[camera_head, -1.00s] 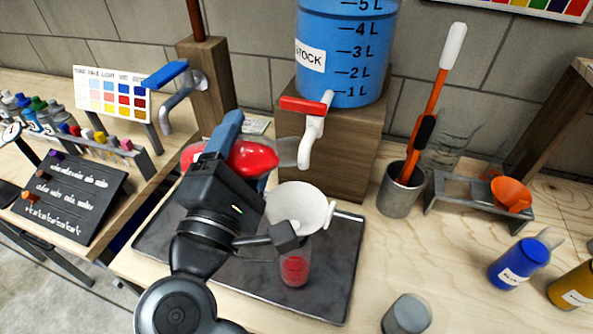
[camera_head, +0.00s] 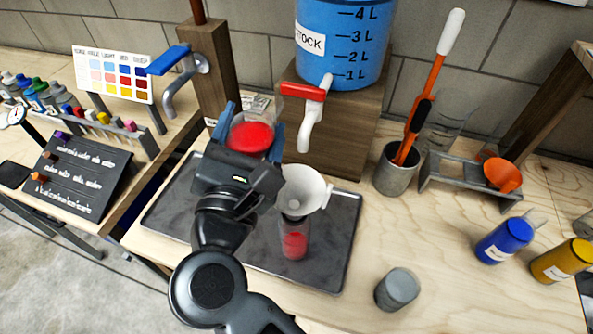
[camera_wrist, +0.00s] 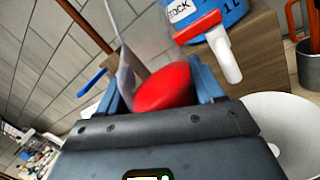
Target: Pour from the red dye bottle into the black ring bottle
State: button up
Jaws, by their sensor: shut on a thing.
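My gripper (camera_head: 250,137) is shut on the red dye bottle (camera_head: 251,136), a clear vessel with red liquid, held above the dark tray, left of the funnel. In the wrist view the red liquid (camera_wrist: 165,88) shows between the blue fingers. A white funnel (camera_head: 304,189) sits in a clear bottle (camera_head: 295,241) with red liquid in its lower part, standing on the tray. No stream of liquid shows from the held bottle.
The dark tray (camera_head: 335,265) lies under the funnel. A blue stock tank (camera_head: 342,45) with a red-handled tap (camera_head: 304,92) stands behind on a wooden block. A grey cup (camera_head: 397,289) stands at front right. Blue (camera_head: 504,240) and yellow (camera_head: 563,261) dye bottles stand at right.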

jog(key=shift+a+f+n, duration=0.15)
jog(key=shift+f+n, duration=0.4)
jog(key=shift+n, duration=0.05)
jog(key=shift+w+a+r+n, duration=0.1)
jog(key=shift+r+n, duration=0.05)
jog(key=shift+n, duration=0.25)
jog(key=shift+a+r+n+g+y, duration=0.15)
jog(key=shift+r+n+g+y, duration=0.25)
jog(key=shift+r+n, duration=0.35)
jog(key=shift+w+a+r+n, duration=0.1)
jog(key=shift+r+n, duration=0.85)
jog(key=shift+r, duration=2.6)
